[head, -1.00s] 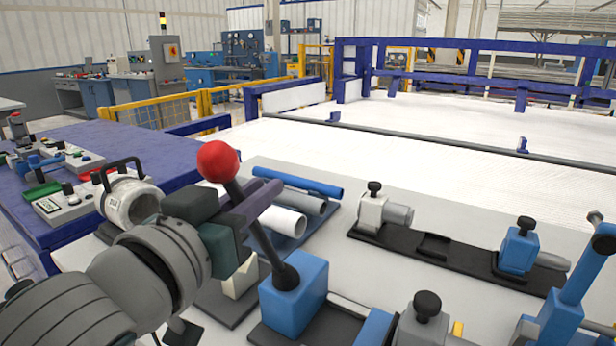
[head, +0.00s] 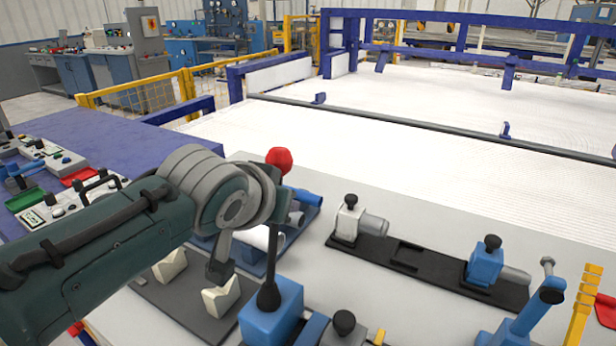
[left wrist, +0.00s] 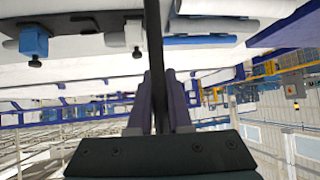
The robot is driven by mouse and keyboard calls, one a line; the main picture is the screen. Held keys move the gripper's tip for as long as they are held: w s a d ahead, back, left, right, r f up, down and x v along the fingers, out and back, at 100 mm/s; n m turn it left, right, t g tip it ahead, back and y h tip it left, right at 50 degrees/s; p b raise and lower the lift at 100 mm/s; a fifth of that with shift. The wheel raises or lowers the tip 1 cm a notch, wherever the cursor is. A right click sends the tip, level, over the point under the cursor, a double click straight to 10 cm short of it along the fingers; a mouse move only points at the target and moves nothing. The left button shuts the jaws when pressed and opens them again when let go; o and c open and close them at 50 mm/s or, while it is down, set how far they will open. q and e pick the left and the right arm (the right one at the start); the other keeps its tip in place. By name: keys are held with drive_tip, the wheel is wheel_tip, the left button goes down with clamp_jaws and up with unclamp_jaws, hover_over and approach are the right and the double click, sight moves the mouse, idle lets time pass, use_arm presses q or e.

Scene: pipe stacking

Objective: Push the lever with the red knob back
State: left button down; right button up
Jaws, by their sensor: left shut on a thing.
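The red knob (head: 279,158) tops a dark lever (head: 272,262) that rises from a blue block (head: 268,312) in the head view. The lever stands nearly upright in the picture, leaning slightly right. My left gripper (left wrist: 161,98) is shut on the lever's shaft, which runs between its two fingers in the left wrist view. In the head view my left wrist hides the fingers and part of the shaft below the knob. The knob is out of sight in the left wrist view. My right gripper does not show.
Cream V-shaped supports (head: 220,297) stand on a dark plate left of the lever. A dark rail with a white clamp (head: 347,222) and a blue clamp (head: 484,262) lies to the right. Several pipes, partly hidden, lie behind my wrist. A blue lever (head: 525,315) stands at the right.

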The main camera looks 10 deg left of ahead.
use_arm(q)
drive_tip(key=shift+w+f, duration=0.2)
idle(0.4)
drive_tip(key=c, duration=0.8)
unclamp_jaws()
drive_tip(key=shift+w+d, duration=0.1)
drive_tip(key=shift+w, duration=0.05)
drive_tip(key=shift+c, duration=0.2)
drive_tip(key=shift+r, duration=0.15)
drive_tip(key=d+p+v, duration=0.1)
drive_tip(key=p+v, duration=0.2)
drive_tip(key=v, duration=0.6)
drive_tip(key=shift+s+a+r+p, duration=0.25)
drive_tip(key=shift+a+r+p, duration=0.05)
drive_tip(key=shift+a, duration=0.25)
